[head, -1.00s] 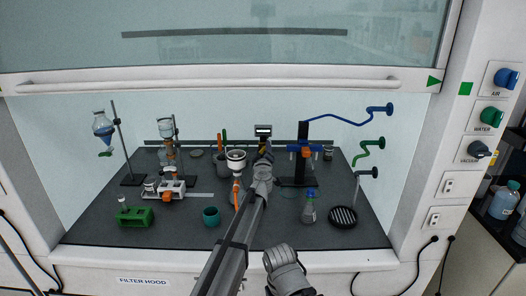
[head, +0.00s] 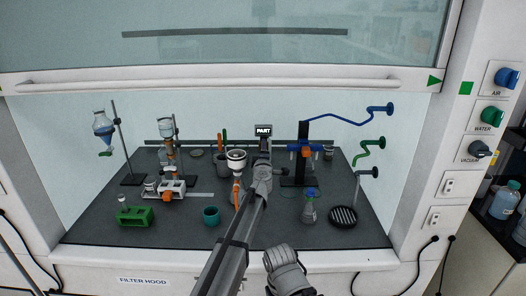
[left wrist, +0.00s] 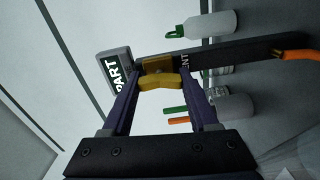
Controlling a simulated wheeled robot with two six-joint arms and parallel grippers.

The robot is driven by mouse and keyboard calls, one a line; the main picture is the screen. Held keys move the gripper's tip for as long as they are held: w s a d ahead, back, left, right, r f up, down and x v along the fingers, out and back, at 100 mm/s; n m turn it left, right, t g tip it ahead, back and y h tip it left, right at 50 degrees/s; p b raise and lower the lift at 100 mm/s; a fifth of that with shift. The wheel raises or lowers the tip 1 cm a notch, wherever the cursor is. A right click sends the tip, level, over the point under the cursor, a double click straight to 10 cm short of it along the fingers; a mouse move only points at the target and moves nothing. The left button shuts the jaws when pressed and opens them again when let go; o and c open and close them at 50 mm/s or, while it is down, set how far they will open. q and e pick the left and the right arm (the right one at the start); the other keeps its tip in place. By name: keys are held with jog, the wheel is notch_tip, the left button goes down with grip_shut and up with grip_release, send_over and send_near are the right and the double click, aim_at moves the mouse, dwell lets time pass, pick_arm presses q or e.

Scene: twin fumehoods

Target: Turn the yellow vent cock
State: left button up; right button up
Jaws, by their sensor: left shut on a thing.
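The yellow vent cock (left wrist: 160,83) is between the fingertips of my left gripper (left wrist: 161,76) in the left wrist view, with a finger on each side. The left gripper is shut on it. The cock sits on a dark bar with partly covered white lettering, beside a small display (left wrist: 115,72) that reads PART. In the head view the display (head: 263,131) stands at the back middle of the hood, just beyond my left gripper (head: 262,160). The cock is hidden there behind the gripper.
A dark stand with a blue clamp (head: 304,151) and a flask (head: 309,208) are to the right. A teal beaker (head: 211,216) and green rack (head: 135,216) are at front left.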

dwell(0.5)
pick_arm(q)
jog(key=o, duration=1.4)
jog(key=shift+s, duration=0.1)
jog(key=s, duration=0.7)
jog(key=shift+s, duration=0.35)
